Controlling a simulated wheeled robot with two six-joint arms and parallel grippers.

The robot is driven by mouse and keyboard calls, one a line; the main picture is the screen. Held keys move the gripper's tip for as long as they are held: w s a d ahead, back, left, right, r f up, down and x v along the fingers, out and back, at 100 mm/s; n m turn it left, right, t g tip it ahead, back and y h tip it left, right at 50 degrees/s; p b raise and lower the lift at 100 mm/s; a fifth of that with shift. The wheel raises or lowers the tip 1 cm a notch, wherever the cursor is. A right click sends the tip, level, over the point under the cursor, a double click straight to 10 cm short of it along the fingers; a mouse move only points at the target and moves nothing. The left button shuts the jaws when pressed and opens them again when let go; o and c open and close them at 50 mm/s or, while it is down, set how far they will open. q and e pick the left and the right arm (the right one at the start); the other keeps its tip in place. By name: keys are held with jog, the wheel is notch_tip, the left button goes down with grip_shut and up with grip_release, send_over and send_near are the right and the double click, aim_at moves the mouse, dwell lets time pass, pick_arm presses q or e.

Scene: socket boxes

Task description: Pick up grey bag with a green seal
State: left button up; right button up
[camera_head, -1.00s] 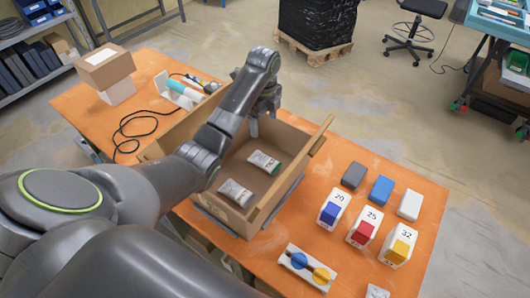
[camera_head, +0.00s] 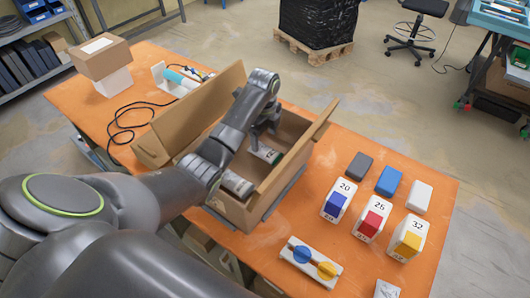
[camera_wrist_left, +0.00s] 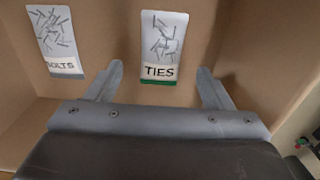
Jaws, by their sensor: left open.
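The grey bag with a green seal, labelled TIES (camera_wrist_left: 164,45), lies flat on the floor of the open cardboard box. It also shows in the head view (camera_head: 266,154), partly hidden by my left gripper. My left gripper (camera_head: 262,139) is inside the box, just above this bag. In the left wrist view my left gripper (camera_wrist_left: 160,72) is open, with one finger on each side of the bag's green-sealed end. Nothing is held. My right gripper is not in view.
The cardboard box (camera_head: 273,197) has upright walls and raised flaps close around my gripper. Several numbered boxes and coloured blocks, including a blue block (camera_head: 389,180), stand to its right on the orange table (camera_head: 320,165). A stacked carton (camera_head: 102,58) and black cable lie left.

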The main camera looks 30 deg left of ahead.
aim_at(265, 150)
pick_arm(q)
jog(key=shift+f+p, duration=0.3)
jog(key=shift+f, duration=0.25)
notch_tip(265, 150, down, 3)
jog(key=shift+d+f+p, duration=0.1)
jog(key=shift+f+p, duration=0.05)
jog(key=shift+p, duration=0.3)
jog(key=shift+f, duration=0.55)
jog(key=shift+w, duration=0.1)
jog(key=c, duration=1.1)
jog(key=shift+c, duration=0.2)
